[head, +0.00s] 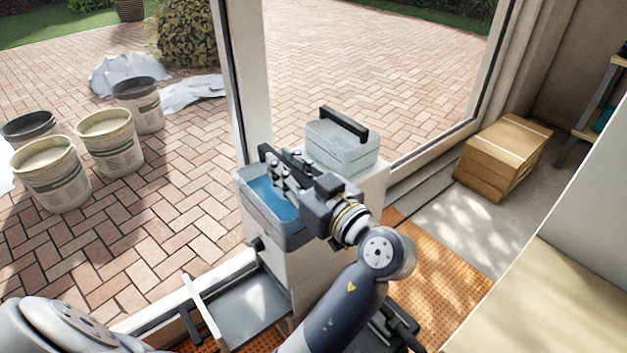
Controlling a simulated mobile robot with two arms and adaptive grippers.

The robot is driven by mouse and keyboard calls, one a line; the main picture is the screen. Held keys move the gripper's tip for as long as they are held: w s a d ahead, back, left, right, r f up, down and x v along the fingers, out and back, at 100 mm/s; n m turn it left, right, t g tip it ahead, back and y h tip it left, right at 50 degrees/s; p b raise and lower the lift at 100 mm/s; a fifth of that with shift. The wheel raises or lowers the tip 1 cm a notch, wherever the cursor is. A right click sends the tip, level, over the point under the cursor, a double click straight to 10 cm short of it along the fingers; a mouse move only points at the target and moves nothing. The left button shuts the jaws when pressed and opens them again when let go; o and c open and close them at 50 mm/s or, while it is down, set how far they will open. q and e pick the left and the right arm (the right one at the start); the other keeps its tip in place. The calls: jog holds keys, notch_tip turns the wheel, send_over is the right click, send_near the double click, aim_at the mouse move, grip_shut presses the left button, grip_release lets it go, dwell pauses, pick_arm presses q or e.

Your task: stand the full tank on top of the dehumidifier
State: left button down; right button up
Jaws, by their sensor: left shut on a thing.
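A pale, clear-walled tank with blue water (262,189) is at the left end of the white dehumidifier (372,188). My left gripper (278,176) is shut on this tank at its dark handle, and the fingers and wrist cover part of its top. The tank looks roughly upright; I cannot tell whether its base touches the dehumidifier. A second pale tank (341,150) with a raised black handle stands on the back of the dehumidifier's top, just behind the held one. My arm hides part of the dehumidifier's front. My right gripper is not in view.
A cardboard box (505,153) is at the right by the window frame. Orange matting (440,255) covers part of the floor. Several buckets (108,142) stand outside on the paving.

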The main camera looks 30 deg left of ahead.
pick_arm(q)
jog(key=shift+w+a+f, duration=0.15)
jog(key=shift+w+f, duration=0.05)
jog(key=w+a+f, duration=0.5)
jog(key=w+a, duration=0.4)
jog(key=w, duration=0.3)
jog(key=shift+w, duration=0.25)
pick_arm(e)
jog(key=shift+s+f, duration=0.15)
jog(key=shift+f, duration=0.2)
pick_arm(q)
jog(key=c, duration=1.7)
grip_release()
jog(key=shift+f, duration=0.2)
jog(key=shift+o, duration=1.1)
jog(key=shift+r, duration=0.1)
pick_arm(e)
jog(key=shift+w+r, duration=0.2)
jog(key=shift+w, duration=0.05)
